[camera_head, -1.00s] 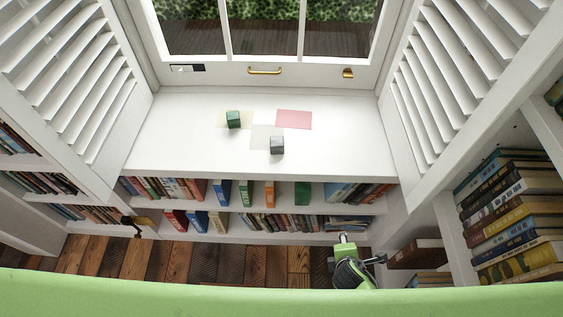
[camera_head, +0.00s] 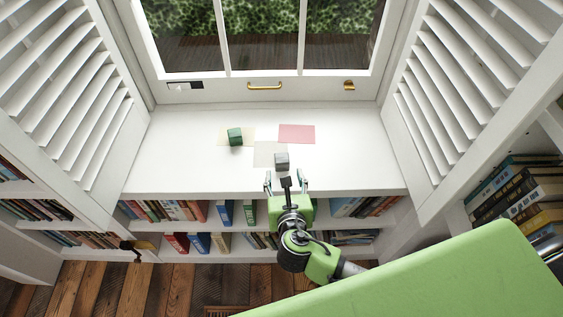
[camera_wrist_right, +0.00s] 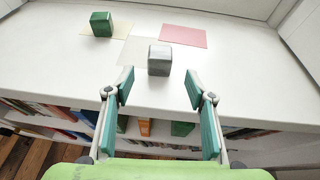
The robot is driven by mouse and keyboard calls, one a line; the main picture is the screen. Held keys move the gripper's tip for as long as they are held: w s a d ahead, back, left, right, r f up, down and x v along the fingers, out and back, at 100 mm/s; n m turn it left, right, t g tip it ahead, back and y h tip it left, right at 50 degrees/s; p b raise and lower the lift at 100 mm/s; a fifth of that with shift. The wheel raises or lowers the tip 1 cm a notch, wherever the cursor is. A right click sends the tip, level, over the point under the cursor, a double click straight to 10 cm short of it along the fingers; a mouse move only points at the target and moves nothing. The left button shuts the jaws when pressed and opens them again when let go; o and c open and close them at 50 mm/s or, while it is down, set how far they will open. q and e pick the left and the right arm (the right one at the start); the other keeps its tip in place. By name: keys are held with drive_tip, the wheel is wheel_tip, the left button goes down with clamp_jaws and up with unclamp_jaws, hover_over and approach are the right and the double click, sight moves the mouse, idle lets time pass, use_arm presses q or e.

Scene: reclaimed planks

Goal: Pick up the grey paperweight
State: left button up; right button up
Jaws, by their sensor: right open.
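The grey paperweight (camera_head: 282,160) is a small cube on the white window shelf, by the lower right corner of a pale sheet. It also shows in the right wrist view (camera_wrist_right: 160,60). My right gripper (camera_head: 286,180) is open and empty, just in front of the cube near the shelf's front edge. In the right wrist view its two teal fingers (camera_wrist_right: 159,88) stand apart, with the cube ahead between their lines, not touched. My left gripper is not in view.
A green cube (camera_head: 235,137) sits on a cream sheet to the left. A pink sheet (camera_head: 297,134) lies to the right behind the grey cube. Bookshelves (camera_head: 190,226) are below the shelf's front edge. White louvred shutters (camera_head: 455,80) flank the shelf, and the window is behind.

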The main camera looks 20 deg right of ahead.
sight(283, 165)
drive_tip(key=x, duration=0.3)
drive_tip(key=shift+w+f, duration=0.1)
drive_tip(key=shift+w, duration=0.05)
drive_tip(key=shift+w+f, duration=0.25)
drive_tip(key=shift+w, duration=0.3)
drive_tip(key=shift+w+d+f, duration=0.15)
drive_tip(key=shift+w, duration=0.15)
drive_tip(key=x, duration=0.3)
drive_tip(key=shift+w+d+f, duration=0.15)
drive_tip(key=shift+w+f, duration=0.25)
drive_tip(key=shift+w, duration=0.2)
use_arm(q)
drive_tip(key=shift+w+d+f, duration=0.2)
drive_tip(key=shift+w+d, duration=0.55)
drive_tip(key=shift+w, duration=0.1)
use_arm(e)
drive_tip(key=shift+s+d, duration=0.1)
drive_tip(key=shift+r, duration=0.1)
drive_tip(key=c, duration=1.4)
